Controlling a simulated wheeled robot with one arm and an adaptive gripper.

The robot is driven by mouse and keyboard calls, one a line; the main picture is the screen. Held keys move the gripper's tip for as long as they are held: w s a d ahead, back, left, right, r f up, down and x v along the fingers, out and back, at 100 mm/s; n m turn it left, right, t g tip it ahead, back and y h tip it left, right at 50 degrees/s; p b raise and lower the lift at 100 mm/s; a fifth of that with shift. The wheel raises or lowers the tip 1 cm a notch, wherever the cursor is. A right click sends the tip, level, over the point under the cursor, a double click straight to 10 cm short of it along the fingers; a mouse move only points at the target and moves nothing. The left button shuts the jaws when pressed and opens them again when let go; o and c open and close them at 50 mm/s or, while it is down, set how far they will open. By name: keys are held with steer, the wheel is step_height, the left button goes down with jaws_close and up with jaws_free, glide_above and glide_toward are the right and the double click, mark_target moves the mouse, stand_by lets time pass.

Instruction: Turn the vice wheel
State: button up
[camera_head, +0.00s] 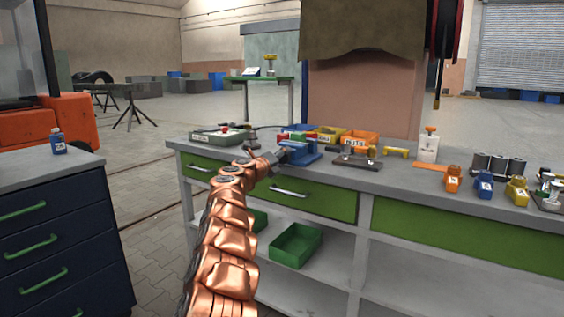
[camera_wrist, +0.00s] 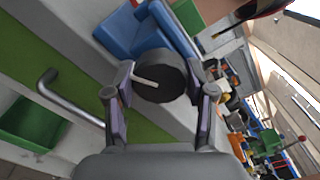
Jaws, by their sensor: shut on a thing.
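The blue vice (camera_head: 303,153) stands at the front edge of the grey workbench. In the wrist view the vice (camera_wrist: 145,30) lies just beyond my fingers. The vice wheel (camera_wrist: 165,92) is a dark round knob with a pale bar across its face. My gripper (camera_wrist: 160,78) is shut on the wheel, one finger on each side of it. In the head view my gripper (camera_head: 276,157) is small at the end of my copper arm, at the near side of the vice. The wheel is hard to make out there.
The workbench (camera_head: 400,180) has green drawers, with a drawer handle (camera_wrist: 65,95) left of my gripper. Yellow and orange bins (camera_head: 358,139) stand behind the vice. Bottles and cylinders stand at the right. Green trays (camera_head: 295,244) lie on the shelf below.

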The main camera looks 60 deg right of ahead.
steer(key=m+b, duration=0.1)
steer(key=m, duration=0.3)
steer(key=shift+f+b, duration=0.15)
steer(key=shift+b, duration=0.15)
steer(key=shift+m+b, duration=0.5)
steer(key=shift+m, duration=1.2)
steer(key=o, duration=1.2)
steer(key=shift+c, duration=0.2)
steer(key=shift+a, duration=0.1)
